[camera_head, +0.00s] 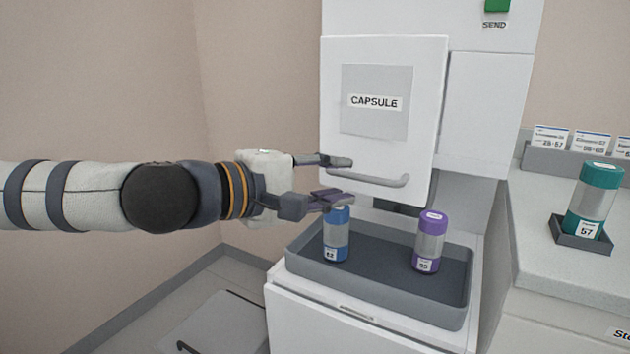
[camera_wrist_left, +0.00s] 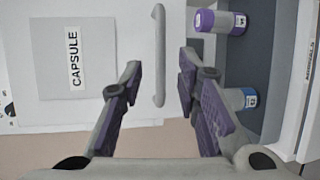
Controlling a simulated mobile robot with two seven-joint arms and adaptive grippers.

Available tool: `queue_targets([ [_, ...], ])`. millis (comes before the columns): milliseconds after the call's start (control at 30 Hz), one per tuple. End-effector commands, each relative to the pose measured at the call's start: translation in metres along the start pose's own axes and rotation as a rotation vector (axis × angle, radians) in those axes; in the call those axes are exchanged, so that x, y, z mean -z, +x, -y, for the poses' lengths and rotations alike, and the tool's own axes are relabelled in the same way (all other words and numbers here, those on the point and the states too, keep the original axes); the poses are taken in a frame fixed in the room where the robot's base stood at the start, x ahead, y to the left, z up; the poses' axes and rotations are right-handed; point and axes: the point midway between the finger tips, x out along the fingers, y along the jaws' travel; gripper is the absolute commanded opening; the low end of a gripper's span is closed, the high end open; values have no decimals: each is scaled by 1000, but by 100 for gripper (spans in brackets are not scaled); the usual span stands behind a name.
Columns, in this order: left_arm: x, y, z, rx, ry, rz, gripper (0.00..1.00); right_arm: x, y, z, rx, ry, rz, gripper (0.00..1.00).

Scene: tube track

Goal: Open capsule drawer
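The white capsule drawer front (camera_head: 385,52) bears a "CAPSULE" label and a horizontal bar handle (camera_head: 378,181) along its lower edge. It also shows in the left wrist view (camera_wrist_left: 115,105), where its handle (camera_wrist_left: 159,55) lies in line with the gap between my fingers. My left gripper (camera_head: 342,180) is open and empty at the handle's left end, one finger above the bar's level and one below. In the left wrist view the gripper (camera_wrist_left: 160,75) has its fingers on either side of the handle's line. Contact with the handle cannot be told. My right gripper is out of view.
Below the drawer front, a grey tray (camera_head: 455,318) holds a blue-capped capsule (camera_head: 337,240) and a purple-capped capsule (camera_head: 430,245). The blue one is close under my lower finger. A teal capsule (camera_head: 592,205) stands on the right counter (camera_head: 530,245).

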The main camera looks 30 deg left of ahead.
Motion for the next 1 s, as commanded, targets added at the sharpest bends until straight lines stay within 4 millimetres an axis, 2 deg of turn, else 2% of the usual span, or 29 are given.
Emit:
queue_targets([
  [33, -1, -15, -2, -10, -4, 1, 30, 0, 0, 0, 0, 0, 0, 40],
  [100, 1, -31, -2, -9, -6, -2, 30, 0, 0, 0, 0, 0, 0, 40],
  [300, 0, -56, 0, -3, -3, -1, 30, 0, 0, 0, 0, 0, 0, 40],
  [800, -2, -56, 4, 12, 5, 3, 30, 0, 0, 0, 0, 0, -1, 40],
  [867, -7, -49, 21, 65, 23, 11, 30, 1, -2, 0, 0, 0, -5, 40],
  [967, -26, -32, 88, 260, 97, 47, 30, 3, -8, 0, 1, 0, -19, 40],
  [1000, -36, -29, 126, 364, 137, 70, 30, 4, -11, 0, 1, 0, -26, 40],
])
